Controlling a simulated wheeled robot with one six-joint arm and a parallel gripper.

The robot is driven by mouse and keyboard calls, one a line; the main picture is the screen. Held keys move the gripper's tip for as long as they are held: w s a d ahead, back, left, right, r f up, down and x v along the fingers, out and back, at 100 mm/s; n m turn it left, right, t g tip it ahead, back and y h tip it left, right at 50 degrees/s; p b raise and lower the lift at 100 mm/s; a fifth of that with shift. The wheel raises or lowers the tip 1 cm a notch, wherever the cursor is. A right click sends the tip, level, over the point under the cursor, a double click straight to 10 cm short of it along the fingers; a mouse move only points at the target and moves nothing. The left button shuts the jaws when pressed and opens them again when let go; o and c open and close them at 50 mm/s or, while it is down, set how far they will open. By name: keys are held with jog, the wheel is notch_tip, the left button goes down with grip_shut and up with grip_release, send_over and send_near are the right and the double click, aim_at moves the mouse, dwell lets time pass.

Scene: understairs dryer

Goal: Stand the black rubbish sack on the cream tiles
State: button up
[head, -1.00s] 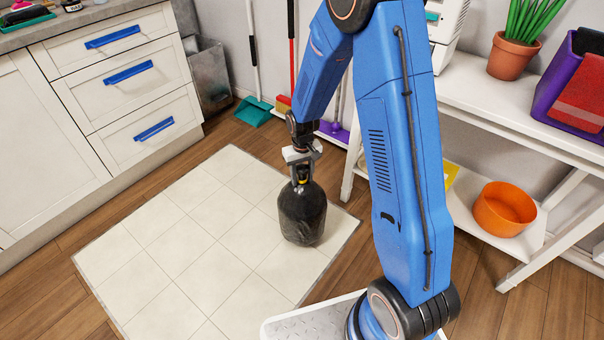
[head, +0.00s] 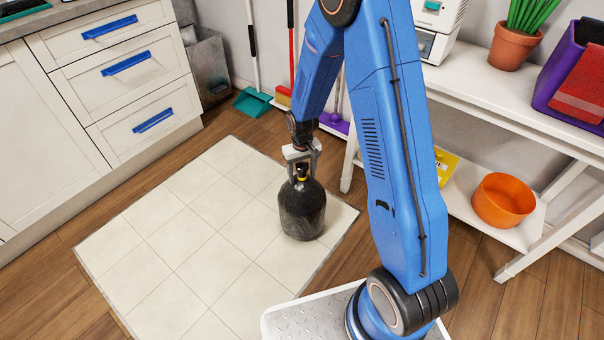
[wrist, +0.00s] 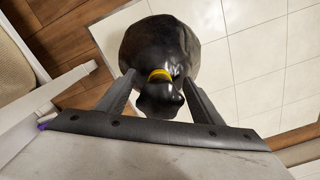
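The black rubbish sack (head: 302,210) stands upright on the cream tiles (head: 185,235), near their right edge. It has a full round body, a narrow neck and a yellow tie (wrist: 160,75). My gripper (head: 301,172) points down over the top of the sack. In the wrist view my gripper's two fingers (wrist: 163,98) are spread, one on each side of the knotted neck, with a gap showing on both sides. The underside of the sack is hidden.
A white shelf bench stands at the right, with an orange bowl (head: 504,200) on its lower shelf. White drawers (head: 125,68) are at the left. Brooms and a teal dustpan (head: 252,102) are at the back wall. The tiles left of the sack are clear.

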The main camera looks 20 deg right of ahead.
jog(key=shift+r, duration=0.15)
notch_tip(320, 180, up, 12)
jog(key=shift+r, duration=0.15)
jog(key=s+d+r+t, duration=0.1)
jog(key=s+r, duration=0.2)
jog(key=r, duration=0.3)
jog(key=s+d+r, duration=0.2)
jog(key=s+r, duration=0.2)
jog(key=r, duration=0.2)
jog(key=s+d+r+t, duration=0.1)
jog(key=s+r, duration=0.3)
jog(key=s, duration=0.4)
jog(key=s+d+r+t, duration=0.1)
jog(key=s+r, duration=0.3)
jog(key=s, duration=0.5)
jog(key=s+d+r+m+t, duration=0.1)
jog(key=s+r, duration=0.3)
jog(key=s, duration=0.5)
jog(key=shift+d+r+t, duration=0.4)
jog(key=shift+d, duration=0.4)
